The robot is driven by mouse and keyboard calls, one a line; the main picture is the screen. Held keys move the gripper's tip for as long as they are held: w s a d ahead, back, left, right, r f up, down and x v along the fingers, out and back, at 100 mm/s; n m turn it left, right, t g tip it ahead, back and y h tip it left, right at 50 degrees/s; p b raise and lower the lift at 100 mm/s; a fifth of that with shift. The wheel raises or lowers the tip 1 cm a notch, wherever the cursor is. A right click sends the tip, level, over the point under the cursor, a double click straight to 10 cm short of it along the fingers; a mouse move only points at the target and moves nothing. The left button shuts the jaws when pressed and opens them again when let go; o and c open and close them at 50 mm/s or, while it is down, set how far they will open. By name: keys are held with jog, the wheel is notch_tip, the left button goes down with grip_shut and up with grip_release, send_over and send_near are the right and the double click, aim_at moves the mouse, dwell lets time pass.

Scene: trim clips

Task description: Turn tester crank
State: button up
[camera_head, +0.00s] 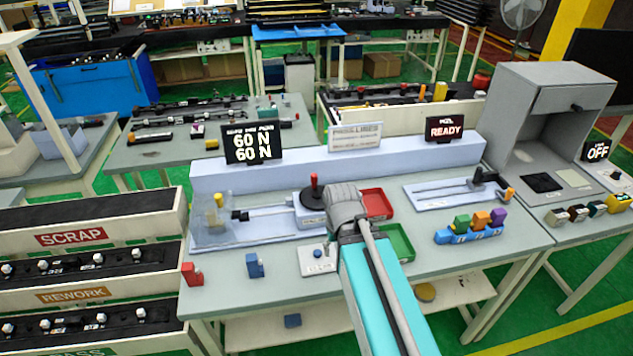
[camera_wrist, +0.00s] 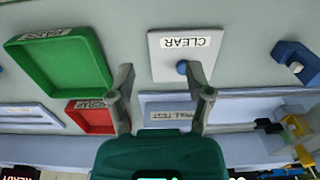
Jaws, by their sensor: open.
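The pull tester (camera_head: 265,222) is a pale blue base with rails on the bench. A red-topped black handle (camera_head: 314,183), apparently the crank, stands upright at its right end. My gripper (camera_head: 345,208) is just right of the handle, its fingertips hidden in the head view. In the wrist view my gripper (camera_wrist: 163,90) is open, with nothing between its fingers. The tester's PULL TEST label (camera_wrist: 168,113) shows between and beyond them. The crank handle cannot be made out in the wrist view.
A CLEAR plate with a blue button (camera_wrist: 182,67) lies near one finger. Red (camera_head: 376,203) and green (camera_head: 398,242) trays sit right of my gripper. Displays (camera_head: 252,142) stand behind on a raised ledge. Blue (camera_head: 254,265) and red (camera_head: 192,273) clips stand at the front left.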

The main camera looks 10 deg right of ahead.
aim_at(315, 174)
jog(key=w+r+n+p, duration=0.4)
jog(key=w+r+p, duration=0.3)
jog(key=w, duration=0.7)
jog(key=w+a+r+n+p, duration=0.1)
jog(key=w+r+n+p, duration=0.4)
jog(key=w, duration=1)
jog(key=shift+r+p, duration=0.85)
jog(key=shift+r, duration=0.05)
jog(key=shift+s+f, duration=0.1)
jog(key=shift+f, duration=0.05)
notch_tip(315, 174, down, 14)
jog(key=b, duration=1.4)
jog(key=shift+r, duration=0.25)
grip_shut()
jog(key=shift+d, duration=0.25)
jog(key=shift+a, duration=0.15)
